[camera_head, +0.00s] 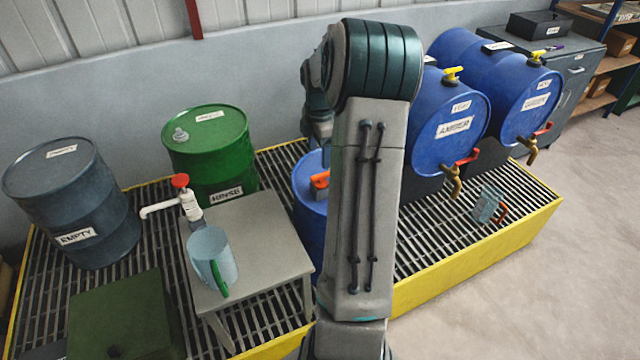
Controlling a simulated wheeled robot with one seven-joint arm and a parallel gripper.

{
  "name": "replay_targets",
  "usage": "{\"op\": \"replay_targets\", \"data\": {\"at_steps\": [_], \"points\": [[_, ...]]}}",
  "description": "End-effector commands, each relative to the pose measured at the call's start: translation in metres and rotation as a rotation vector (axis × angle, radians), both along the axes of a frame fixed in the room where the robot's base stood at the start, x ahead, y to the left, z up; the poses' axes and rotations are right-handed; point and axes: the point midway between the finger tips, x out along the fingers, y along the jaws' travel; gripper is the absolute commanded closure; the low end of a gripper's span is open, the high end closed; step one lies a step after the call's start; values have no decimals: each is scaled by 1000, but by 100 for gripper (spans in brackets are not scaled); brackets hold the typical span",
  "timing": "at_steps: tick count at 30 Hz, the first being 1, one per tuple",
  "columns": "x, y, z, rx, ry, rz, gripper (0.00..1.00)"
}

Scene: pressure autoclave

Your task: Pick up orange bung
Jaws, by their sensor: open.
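An orange piece (319,180), which looks like the orange bung, shows at the top of an upright blue drum (307,205) just left of my raised arm. My arm hides the right side of the drum and may hide part of the orange piece. My arm stands upright in the middle of the view, and a link of it hangs down behind toward the drum. My gripper itself cannot be made out, so how near it is to the bung is hidden.
A yellow-edged grating (420,262) carries a green drum (205,150), a grey drum (68,200) and a small table (262,240) with a jug (212,255). Two blue drums (450,125) with taps lie at right. Right floor is clear.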

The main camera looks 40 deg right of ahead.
Motion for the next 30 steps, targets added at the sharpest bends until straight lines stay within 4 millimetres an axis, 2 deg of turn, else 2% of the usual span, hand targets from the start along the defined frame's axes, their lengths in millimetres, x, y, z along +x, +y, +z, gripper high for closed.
{"op": "replay_targets", "data": {"at_steps": [3,11,19,23,29,30], "points": [[-1,0,-21,1,2,0,37],[-3,1,-40,0,2,-1,37],[-8,2,-78,1,2,-1,37],[-8,2,-86,-1,-1,-1,37],[-8,2,-86,-1,-1,-2,37],[-8,2,-86,-1,-1,-2,48]]}}
